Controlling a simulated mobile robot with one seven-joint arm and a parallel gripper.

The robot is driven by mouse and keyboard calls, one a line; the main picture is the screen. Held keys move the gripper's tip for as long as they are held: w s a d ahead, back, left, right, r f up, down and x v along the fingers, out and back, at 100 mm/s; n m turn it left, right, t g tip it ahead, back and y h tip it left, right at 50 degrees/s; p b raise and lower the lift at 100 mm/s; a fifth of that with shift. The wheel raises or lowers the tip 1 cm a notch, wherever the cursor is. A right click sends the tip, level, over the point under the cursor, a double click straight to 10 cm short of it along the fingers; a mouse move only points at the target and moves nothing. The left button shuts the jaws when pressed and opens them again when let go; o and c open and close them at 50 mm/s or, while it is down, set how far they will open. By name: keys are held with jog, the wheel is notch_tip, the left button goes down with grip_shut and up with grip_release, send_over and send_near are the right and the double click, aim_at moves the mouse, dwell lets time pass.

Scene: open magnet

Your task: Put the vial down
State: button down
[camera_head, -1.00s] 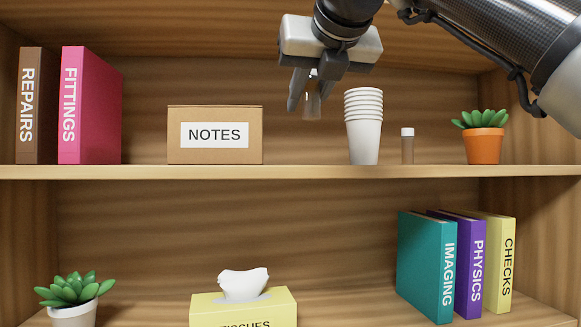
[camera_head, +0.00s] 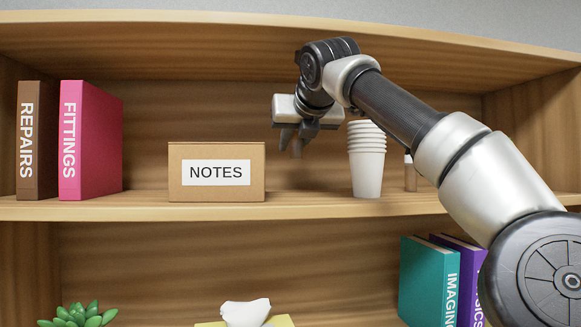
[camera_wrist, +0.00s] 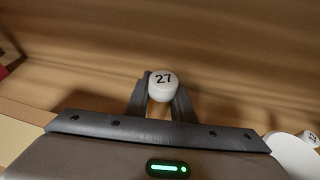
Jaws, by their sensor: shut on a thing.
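My gripper (camera_head: 291,143) is shut on a vial (camera_head: 297,150), a small brownish tube that hangs roughly upright above the upper shelf (camera_head: 310,206), between the NOTES box and the cups. In the wrist view the vial's white cap (camera_wrist: 163,86), marked 27, sits between the two dark fingers. A second vial (camera_head: 410,176) with a white cap stands on the upper shelf right of the cups; its cap also shows in the wrist view (camera_wrist: 311,139), its marking partly cut off. The held vial's lower end is apart from the shelf.
A cardboard NOTES box (camera_head: 216,172) stands left of my gripper. A stack of white cups (camera_head: 367,165) stands close on the right. Books (camera_head: 91,140) are at far left. Bare shelf lies between the box and cups.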

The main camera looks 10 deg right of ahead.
jog(key=p+x, duration=0.1)
jog(key=x, duration=0.3)
jog(key=shift+s+d+f, duration=0.1)
jog(key=shift+d+f, duration=0.1)
jog(key=shift+f, duration=2.35)
jog(key=shift+w+a+f, duration=0.1)
jog(key=shift+w+f, duration=0.1)
jog(key=shift+w, duration=0.05)
jog(key=shift+f, duration=0.1)
jog(key=c, duration=1.5)
grip_release()
jog(key=shift+c, duration=0.2)
